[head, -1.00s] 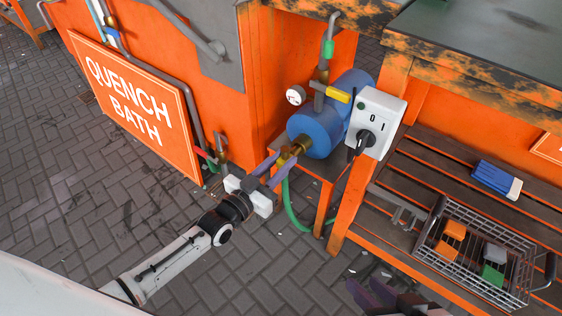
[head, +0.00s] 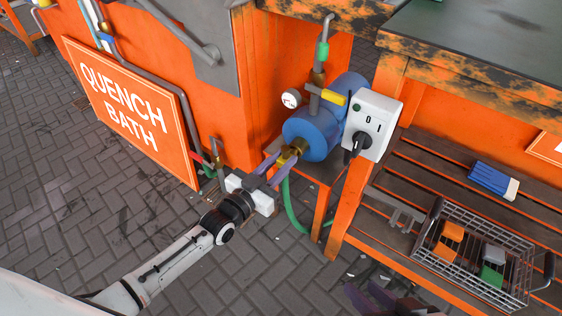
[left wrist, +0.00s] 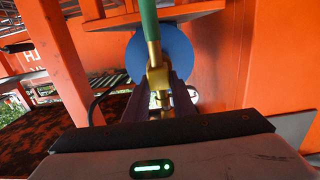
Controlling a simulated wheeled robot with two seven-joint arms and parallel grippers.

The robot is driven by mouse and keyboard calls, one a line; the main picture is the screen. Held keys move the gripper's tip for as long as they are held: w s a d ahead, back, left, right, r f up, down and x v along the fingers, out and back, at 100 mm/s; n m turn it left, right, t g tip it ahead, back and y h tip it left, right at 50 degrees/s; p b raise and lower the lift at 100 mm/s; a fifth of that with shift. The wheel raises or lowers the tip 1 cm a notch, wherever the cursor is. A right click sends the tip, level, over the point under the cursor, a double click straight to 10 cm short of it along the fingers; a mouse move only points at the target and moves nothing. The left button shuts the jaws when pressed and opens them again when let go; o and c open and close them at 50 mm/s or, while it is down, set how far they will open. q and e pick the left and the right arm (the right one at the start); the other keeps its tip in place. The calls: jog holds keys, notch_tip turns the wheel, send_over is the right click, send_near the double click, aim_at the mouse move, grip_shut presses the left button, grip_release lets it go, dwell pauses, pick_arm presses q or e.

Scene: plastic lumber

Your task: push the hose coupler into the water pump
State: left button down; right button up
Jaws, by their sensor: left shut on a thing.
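The blue water pump (head: 318,135) sits on an orange stand, with a brass port on its near face. My left gripper (head: 278,163) is shut on the brass hose coupler (head: 288,154), just in front of that port. The coupler lines up roughly with the port; I cannot tell whether it is seated. In the left wrist view, the coupler (left wrist: 153,60) stands between the fingers (left wrist: 160,100) against the round blue pump face (left wrist: 182,60). The green hose (left wrist: 149,18) runs from it. My right gripper (head: 372,298) is partly visible at the bottom edge, away from the pump.
A white switch box (head: 371,124) is beside the pump, and a gauge (head: 291,98) is on its other side. A yellow-handled valve (head: 333,97) is above. The orange quench bath sign (head: 125,115) is left. A wire basket (head: 425,252) and blue box (head: 493,178) rest on the slatted shelf.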

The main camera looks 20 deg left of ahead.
pick_arm(q)
jog(key=shift+w+d+b, duration=0.25)
jog(key=shift+w+b, duration=0.1)
jog(key=shift+w, duration=0.25)
jog(key=c, duration=0.9)
grip_release()
jog(key=shift+s+a, duration=0.1)
jog(key=shift+s, duration=0.05)
jog(key=shift+p+v, duration=0.75)
jog(key=shift+v, duration=0.15)
jog(key=shift+p+v, duration=0.8)
jog(key=shift+v, duration=0.5)
jog(key=shift+p+v, duration=0.55)
jog(key=shift+v, duration=0.6)
jog(key=shift+f, duration=0.15)
